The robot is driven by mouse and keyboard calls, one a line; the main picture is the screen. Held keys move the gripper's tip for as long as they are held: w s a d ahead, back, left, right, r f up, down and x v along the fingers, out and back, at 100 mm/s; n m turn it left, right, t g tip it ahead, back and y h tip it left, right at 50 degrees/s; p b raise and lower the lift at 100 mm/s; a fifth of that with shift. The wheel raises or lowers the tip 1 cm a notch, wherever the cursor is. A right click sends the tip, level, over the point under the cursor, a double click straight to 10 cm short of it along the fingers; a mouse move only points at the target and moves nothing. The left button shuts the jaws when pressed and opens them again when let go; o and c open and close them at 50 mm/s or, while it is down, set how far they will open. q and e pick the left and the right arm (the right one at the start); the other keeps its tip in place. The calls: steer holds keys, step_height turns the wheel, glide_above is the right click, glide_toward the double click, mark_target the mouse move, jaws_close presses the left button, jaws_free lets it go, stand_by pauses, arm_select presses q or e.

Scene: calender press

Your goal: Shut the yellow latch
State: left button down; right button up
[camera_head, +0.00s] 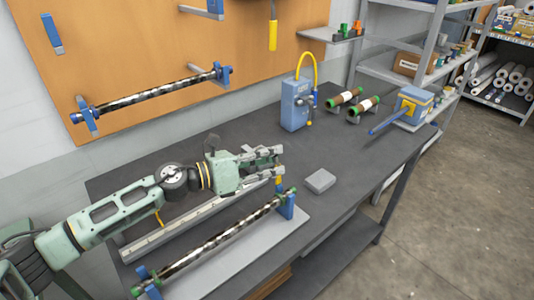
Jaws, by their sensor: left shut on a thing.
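My left gripper (279,160) reaches in from the left over the grey workbench. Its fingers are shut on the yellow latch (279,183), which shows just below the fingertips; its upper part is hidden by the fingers. The latch is near the right end of a long light-grey rail (190,222). How far the latch is turned cannot be told. A second small yellow piece (159,217) shows near the rail's left part, behind my arm. My right gripper is not in view.
In front lies a dark patterned roller (222,240) held by blue posts (287,206). A grey block (320,181) lies right of it. A blue box with a yellow hose (295,103) stands behind. A blue-and-yellow device with a lever (411,103) sits at the right. The bench (345,165) has free room mid-right.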

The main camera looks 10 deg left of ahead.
arm_select(q)
steer(key=shift+s+d+m+y+p, duration=0.5)
steer(key=shift+s+d+m+p, duration=0.3)
steer(key=shift+m+p, duration=0.65)
steer(key=shift+w, duration=0.1)
steer(key=shift+n, duration=0.25)
steer(key=c, duration=1.9)
jaws_free()
steer(key=shift+o, duration=0.2)
steer(key=v, duration=1.2)
